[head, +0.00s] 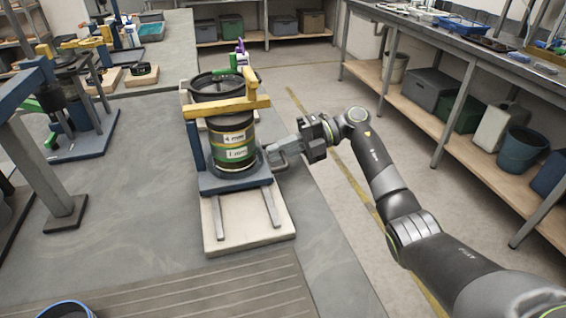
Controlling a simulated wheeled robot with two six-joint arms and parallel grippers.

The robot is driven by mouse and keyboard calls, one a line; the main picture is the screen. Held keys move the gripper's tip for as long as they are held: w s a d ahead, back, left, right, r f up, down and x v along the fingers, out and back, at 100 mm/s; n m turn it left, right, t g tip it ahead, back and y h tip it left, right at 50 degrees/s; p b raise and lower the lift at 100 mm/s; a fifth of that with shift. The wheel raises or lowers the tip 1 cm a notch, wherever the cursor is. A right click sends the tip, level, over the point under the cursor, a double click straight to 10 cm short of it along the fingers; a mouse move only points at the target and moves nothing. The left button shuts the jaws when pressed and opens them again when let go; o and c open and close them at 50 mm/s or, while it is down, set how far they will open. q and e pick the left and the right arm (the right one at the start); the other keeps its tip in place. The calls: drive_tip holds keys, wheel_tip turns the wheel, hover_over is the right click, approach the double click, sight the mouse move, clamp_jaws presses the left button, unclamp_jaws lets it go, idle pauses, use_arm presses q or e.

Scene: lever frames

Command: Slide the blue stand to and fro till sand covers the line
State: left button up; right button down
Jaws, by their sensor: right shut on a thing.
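The blue stand (232,183) sits on a pale base board with two grey rails running toward me. It carries a dark drum (229,140) with green and white labels, a sieve-like round top (218,84) and a yellow bar (227,109) across it. My right gripper (277,155) comes in from the right and is shut at the stand's right side, apparently on a grey handle there; the fingers partly hide it. The sand and the line cannot be made out. My left gripper is not in view.
The pale board (248,232) stands on a grey table with free room right and front. A ribbed mat (230,290) and a blue-rimmed bowl (65,309) lie nearer me. Another blue frame (50,150) stands left. A shelf bench (450,100) is across the aisle.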

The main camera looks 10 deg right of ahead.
drive_tip(key=shift+w+r, duration=0.1)
drive_tip(key=shift+w, duration=0.05)
drive_tip(key=c, duration=1.9)
unclamp_jaws()
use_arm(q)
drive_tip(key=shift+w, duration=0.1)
use_arm(e)
drive_tip(key=o, duration=0.3)
drive_tip(key=shift+w, duration=0.15)
drive_tip(key=shift+d, duration=0.5)
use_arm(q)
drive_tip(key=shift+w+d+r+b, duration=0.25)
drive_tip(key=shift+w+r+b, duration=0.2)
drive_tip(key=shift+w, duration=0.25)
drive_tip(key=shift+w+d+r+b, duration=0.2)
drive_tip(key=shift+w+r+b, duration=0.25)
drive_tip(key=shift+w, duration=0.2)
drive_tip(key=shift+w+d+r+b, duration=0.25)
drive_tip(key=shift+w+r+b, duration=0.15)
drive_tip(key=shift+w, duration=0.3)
use_arm(e)
drive_tip(key=shift+v, duration=8.25)
